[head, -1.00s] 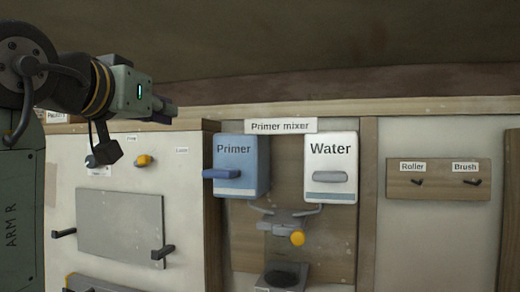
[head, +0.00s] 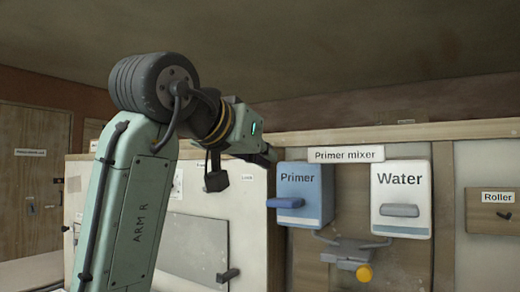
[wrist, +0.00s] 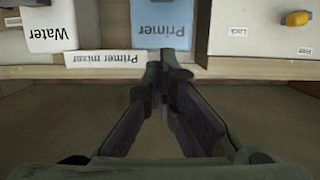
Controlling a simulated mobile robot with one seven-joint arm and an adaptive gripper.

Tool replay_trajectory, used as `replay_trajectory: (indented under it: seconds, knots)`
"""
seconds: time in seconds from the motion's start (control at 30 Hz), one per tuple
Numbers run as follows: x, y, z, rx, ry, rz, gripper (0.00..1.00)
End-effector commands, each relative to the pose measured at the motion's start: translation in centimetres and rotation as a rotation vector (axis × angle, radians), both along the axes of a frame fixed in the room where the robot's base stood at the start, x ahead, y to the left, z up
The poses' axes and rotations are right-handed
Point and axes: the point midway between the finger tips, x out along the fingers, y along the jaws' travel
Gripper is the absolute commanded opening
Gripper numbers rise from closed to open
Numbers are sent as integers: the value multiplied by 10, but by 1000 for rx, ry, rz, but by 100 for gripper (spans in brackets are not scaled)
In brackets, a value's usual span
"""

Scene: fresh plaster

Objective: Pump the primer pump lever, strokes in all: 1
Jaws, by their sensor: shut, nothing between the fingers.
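The primer mixer board (head: 346,210) is at the right of centre in the head view. A blue box labelled Primer (head: 300,185) hangs on it, with a blue lever (head: 291,202) on its front that looks level. A white box labelled Water (head: 401,190) hangs to its right, with a grey lever (head: 399,210). My gripper (head: 270,153) is just left of and above the Primer box, apart from the levers. In the wrist view my gripper (wrist: 166,58) is shut and empty, its tips in front of the upside-down Primer box (wrist: 160,20). The blue lever is out of the wrist view.
Below the boxes is a grey mixer fitting (head: 347,248) with a yellow knob (head: 364,273). A pale panel (head: 200,245) with a dark handle is left of the board. A Roller board (head: 495,212) is at the right. A wooden door (head: 30,190) stands far left.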

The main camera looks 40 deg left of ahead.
Motion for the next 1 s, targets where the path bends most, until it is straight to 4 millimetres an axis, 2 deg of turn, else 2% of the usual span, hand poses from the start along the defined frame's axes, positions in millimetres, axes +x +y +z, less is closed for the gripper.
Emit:
replay_trajectory:
  seconds: [0.1,0.27,0.4,0.6,1.0]
  knots:
    - [26,6,-3,-2,2,-1,0]
    - [57,14,-12,-1,3,-1,0]
    - [55,14,-37,0,1,1,0]
    - [55,14,-52,0,0,1,0]
    - [55,13,-55,0,-2,0,0]
